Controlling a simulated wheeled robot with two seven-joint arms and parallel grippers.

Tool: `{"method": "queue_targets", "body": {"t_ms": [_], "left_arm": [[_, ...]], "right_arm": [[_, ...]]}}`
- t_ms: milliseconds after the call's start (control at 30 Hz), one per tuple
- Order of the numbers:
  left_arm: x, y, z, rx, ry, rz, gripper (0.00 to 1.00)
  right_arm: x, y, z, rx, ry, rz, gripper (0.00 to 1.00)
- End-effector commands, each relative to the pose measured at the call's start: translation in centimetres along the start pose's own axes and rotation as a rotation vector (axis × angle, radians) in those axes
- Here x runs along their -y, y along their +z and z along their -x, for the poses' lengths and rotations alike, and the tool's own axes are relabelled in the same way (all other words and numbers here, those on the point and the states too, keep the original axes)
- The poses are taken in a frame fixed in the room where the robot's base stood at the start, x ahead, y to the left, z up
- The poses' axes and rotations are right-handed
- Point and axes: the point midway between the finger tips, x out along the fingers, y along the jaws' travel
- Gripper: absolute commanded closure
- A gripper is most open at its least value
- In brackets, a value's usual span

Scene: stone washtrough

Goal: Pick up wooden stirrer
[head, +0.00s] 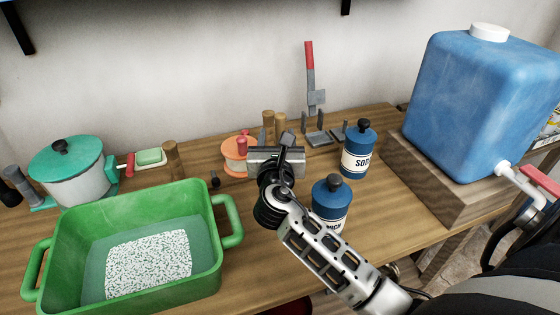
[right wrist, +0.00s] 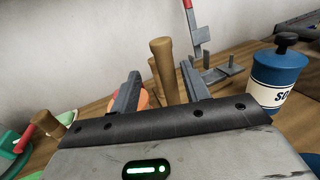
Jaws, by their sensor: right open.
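Two upright wooden handles with rounded tops stand close together behind my right gripper, one at the left (head: 268,120) and one at the right (head: 280,122). I take one to be the wooden stirrer, but cannot tell which. In the right wrist view a tall wooden stick (right wrist: 165,68) rises between the two fingers, beyond the palm. My right gripper (head: 275,139) is open, its fingers apart and pointing at the sticks; it also shows in the right wrist view (right wrist: 160,74). The sticks' lower ends are hidden. My left gripper is not in view.
An orange round object (head: 235,155) is left of the gripper. Blue canisters (head: 357,150) (head: 330,200) stand to the right, one beside my arm. A green tub (head: 215,240), a lidded pot (head: 75,180) and a metal stand (head: 322,137) are around. A blue water tank (head: 480,100) stands far right.

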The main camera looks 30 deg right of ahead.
Motion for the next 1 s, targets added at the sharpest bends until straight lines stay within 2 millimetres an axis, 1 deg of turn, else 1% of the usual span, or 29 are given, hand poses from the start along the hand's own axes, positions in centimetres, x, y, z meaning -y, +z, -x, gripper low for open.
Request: {"method": "queue_targets", "body": {"t_ms": [33, 167, 233, 367, 500, 600, 800, 867, 900, 967, 1000], "left_arm": [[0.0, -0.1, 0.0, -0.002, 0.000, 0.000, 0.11], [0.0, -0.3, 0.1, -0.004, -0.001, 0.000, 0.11], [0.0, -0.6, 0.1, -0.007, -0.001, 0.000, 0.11], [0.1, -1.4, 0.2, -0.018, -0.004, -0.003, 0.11], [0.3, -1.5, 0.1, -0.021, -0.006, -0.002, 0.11], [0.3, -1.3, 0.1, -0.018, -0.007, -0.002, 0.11], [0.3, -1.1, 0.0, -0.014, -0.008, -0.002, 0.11], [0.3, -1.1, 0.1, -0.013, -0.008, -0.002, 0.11], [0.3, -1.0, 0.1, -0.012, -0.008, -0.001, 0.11], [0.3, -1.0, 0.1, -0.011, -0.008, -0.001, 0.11], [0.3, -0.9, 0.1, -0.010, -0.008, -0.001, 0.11]], "right_arm": [[0.0, 0.0, -0.5, 0.000, 0.000, 0.000, 0.54], [0.1, 0.1, -1.2, -0.001, 0.000, 0.000, 0.54], [0.3, 0.3, -1.9, 0.001, -0.001, 0.000, 0.54], [0.8, 0.7, -3.9, 0.000, -0.002, 0.001, 0.54], [0.8, 0.5, -5.6, 0.000, -0.001, -0.001, 0.54], [0.8, 0.5, -6.0, -0.001, 0.000, -0.001, 0.54], [0.8, 0.4, -6.0, -0.001, 0.001, -0.001, 0.54], [0.8, 0.4, -6.0, -0.001, 0.001, -0.001, 0.71], [0.8, 0.4, -6.0, -0.001, 0.001, -0.001, 0.82], [0.8, 0.4, -6.0, -0.001, 0.001, -0.001, 0.98], [0.8, 0.4, -6.0, -0.001, 0.001, -0.001, 1.00]]}}
